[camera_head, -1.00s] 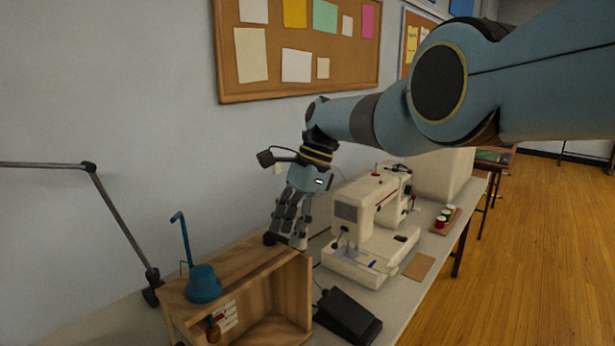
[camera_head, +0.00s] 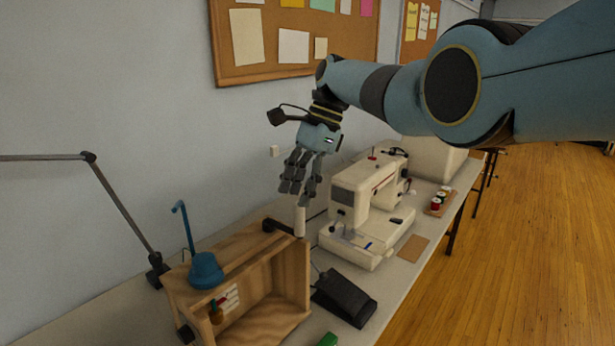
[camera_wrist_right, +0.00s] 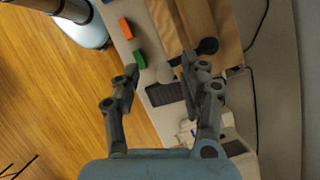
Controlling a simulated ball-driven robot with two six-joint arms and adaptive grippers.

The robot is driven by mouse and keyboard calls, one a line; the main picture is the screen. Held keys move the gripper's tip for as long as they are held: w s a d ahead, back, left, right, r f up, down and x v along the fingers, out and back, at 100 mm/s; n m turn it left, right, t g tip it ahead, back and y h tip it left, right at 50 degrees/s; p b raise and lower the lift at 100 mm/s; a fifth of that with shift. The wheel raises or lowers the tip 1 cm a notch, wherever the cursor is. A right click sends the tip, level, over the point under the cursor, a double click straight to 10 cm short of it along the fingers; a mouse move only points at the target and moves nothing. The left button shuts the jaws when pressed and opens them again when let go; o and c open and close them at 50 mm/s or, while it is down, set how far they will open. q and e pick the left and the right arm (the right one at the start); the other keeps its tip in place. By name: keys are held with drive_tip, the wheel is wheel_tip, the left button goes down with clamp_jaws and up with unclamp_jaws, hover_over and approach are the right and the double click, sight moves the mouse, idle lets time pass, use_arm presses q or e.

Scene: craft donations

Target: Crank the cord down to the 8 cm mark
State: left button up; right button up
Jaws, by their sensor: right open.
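A wooden box frame (camera_head: 290,268) stands on the table with one side open. In it hang a white card with red marks (camera_head: 230,299) and a small brown piece (camera_head: 215,314) beside it; its cord and the 8 cm mark are too small to read. A dark crank arm (camera_head: 279,227) is at the box's far right corner, with a pale upright handle (camera_head: 300,221). My right gripper (camera_head: 297,197) is open and empty, just above the handle. In the right wrist view the handle's round end (camera_wrist_right: 165,73) shows between the spread fingers, next to the crank's black hub (camera_wrist_right: 208,46). My left gripper is out of view.
A green block (camera_wrist_right: 139,59) and an orange block (camera_wrist_right: 125,28) lie near the table edge. A wall is behind.

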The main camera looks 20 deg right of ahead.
drive_tip(key=shift+s+d+r+b, duration=0.15)
drive_tip(key=shift+d+r+b, duration=0.1)
drive_tip(key=shift+b, duration=0.35)
drive_tip(key=p+v, duration=0.3)
drive_tip(key=shift+s, duration=0.3)
drive_tip(key=shift+p, duration=0.45)
drive_tip(key=shift+r, duration=0.1)
